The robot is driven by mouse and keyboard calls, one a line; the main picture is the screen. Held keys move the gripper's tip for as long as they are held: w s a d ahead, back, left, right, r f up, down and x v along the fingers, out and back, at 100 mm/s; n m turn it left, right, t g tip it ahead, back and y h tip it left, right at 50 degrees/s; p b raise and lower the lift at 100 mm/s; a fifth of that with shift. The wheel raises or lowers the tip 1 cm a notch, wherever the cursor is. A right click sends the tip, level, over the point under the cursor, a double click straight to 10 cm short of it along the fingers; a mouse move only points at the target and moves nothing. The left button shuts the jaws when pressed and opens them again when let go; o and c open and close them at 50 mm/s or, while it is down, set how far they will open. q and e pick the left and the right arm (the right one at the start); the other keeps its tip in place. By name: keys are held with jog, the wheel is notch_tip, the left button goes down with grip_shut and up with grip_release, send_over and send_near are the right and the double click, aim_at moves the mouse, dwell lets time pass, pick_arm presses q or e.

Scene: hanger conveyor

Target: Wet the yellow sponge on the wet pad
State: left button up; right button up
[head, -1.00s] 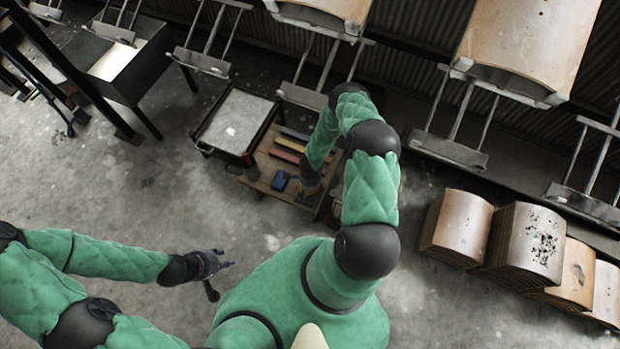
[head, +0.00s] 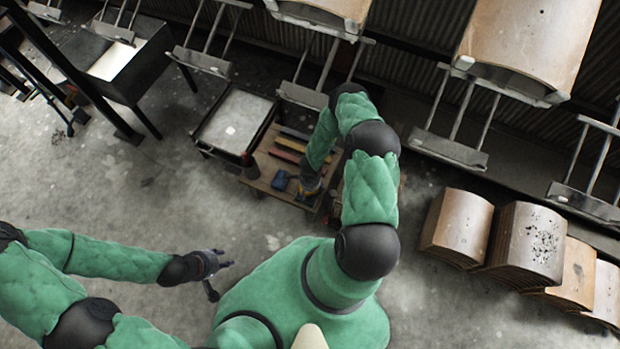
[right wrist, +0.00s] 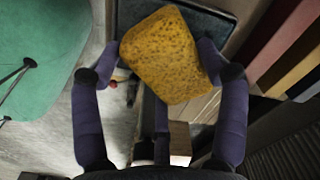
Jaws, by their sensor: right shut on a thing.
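The yellow sponge (right wrist: 165,55) is held between the fingers of my right gripper (right wrist: 165,65) in the right wrist view, slightly tilted. In the head view my right gripper (head: 310,186) is over the front of the wooden cart, largely covered by my forearm. A dark blue-grey pad with a raised rim (right wrist: 226,24) lies behind the sponge in the wrist view; it appears to be the blue item (head: 281,180) in the head view. The sponge partly covers the pad, and contact cannot be told. My left gripper (head: 222,262) is open and empty over the floor.
Several coloured bars (head: 290,144) lie on the wooden cart top (head: 262,168) beyond the pad. A black-framed tray (head: 236,121) stands left of it. Hangers line the back, and curved wooden panels (head: 525,240) are stacked at right.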

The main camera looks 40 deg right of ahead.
jog(key=shift+f+b, duration=0.35)
jog(key=shift+f, duration=0.15)
dwell(1.7)
jog(key=shift+r+p, duration=2.65)
jog(key=shift+r, duration=0.95)
jog(key=shift+f, duration=0.2)
jog(key=shift+f+b, duration=2.65)
jog(key=shift+f, duration=0.7)
